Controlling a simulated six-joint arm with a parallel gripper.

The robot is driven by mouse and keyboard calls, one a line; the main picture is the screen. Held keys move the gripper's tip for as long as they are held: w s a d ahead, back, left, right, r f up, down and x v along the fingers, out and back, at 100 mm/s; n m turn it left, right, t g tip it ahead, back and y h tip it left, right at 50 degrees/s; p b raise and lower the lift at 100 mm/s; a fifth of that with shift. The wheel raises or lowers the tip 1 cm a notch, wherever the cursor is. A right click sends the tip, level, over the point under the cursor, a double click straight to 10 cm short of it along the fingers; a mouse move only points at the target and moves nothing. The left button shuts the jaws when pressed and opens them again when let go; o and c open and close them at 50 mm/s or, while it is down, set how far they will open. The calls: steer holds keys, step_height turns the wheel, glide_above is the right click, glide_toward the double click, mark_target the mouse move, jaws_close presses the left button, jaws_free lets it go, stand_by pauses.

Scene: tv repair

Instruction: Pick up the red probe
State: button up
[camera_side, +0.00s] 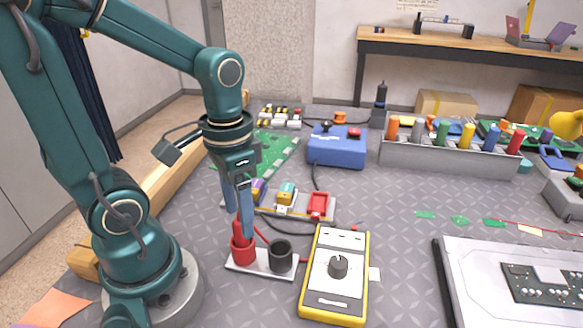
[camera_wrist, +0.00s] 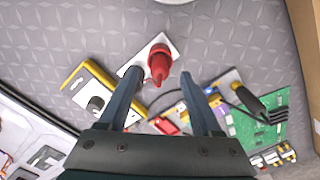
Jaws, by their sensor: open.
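The red probe (camera_side: 238,229) stands upright in the red cup (camera_side: 243,250) of a small white two-cup stand (camera_side: 262,268). In the wrist view the red probe (camera_wrist: 157,66) shows between my two finger tips. My gripper (camera_side: 238,212) points down over the red cup, its fingers at about the height of the probe's upper part. My gripper (camera_wrist: 160,73) is open and holds nothing. In the side view the near finger partly hides the probe. I cannot tell whether a finger touches it.
A dark cup (camera_side: 280,252) sits beside the red one. A yellow multimeter (camera_side: 335,275) lies to the right. Behind are a tray of small parts (camera_side: 300,205), a blue box (camera_side: 337,148) and a green board (camera_side: 275,150). A TV panel (camera_side: 510,270) lies at right.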

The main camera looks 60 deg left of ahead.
steer(key=shift+f, duration=0.75)
jaws_close()
steer(key=shift+r, duration=0.15)
